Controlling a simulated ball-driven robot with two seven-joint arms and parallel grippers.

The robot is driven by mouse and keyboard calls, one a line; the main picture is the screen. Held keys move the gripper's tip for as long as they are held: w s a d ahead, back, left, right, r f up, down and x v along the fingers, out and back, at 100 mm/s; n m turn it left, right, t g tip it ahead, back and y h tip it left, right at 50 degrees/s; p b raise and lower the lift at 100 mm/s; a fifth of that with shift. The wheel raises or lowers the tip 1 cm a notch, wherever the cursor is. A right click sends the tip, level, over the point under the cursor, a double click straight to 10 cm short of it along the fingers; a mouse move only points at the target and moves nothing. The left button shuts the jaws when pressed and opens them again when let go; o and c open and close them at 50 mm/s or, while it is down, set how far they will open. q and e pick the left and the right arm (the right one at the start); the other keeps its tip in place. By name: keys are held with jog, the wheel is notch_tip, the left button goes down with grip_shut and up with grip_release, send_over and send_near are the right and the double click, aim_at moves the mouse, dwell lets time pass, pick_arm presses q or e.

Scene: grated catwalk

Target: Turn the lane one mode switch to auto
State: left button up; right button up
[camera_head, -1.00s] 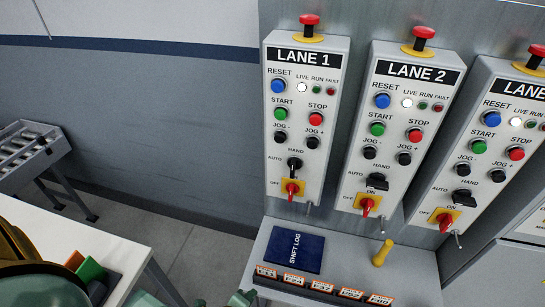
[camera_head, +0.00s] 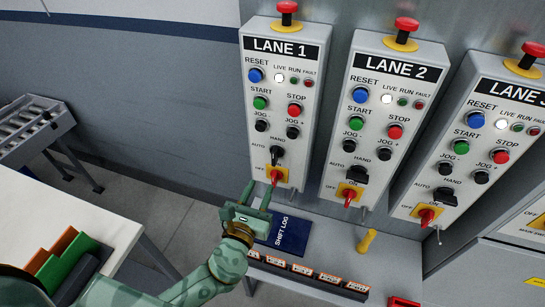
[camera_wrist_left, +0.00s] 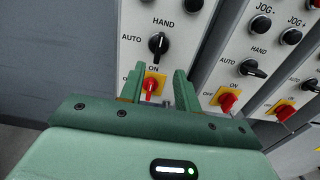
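The lane one mode switch is a black knob (camera_head: 276,157) low on the LANE 1 panel (camera_head: 262,110), between the AUTO and HAND labels. In the left wrist view its handle (camera_wrist_left: 158,45) stands nearly upright, towards HAND. My left gripper (camera_head: 257,194) is open and empty, below and in front of this panel, apart from the knob. In the left wrist view its two fingers (camera_wrist_left: 158,86) stand either side of the red rotary switch (camera_wrist_left: 151,88) on its yellow plate, below the knob. My right gripper is not in view.
The LANE 2 panel (camera_head: 385,115) and LANE 3 panel (camera_head: 470,150) stand to the right. Below are a blue shift log (camera_head: 291,238), a yellow-handled item (camera_head: 367,241) and a row of labelled tags (camera_head: 301,275). A white table (camera_head: 75,215) is at left.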

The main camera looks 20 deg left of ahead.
aim_at(273, 159)
pick_arm(q)
jog(key=w, duration=1.1)
jog(key=shift+d, duration=0.15)
grip_shut()
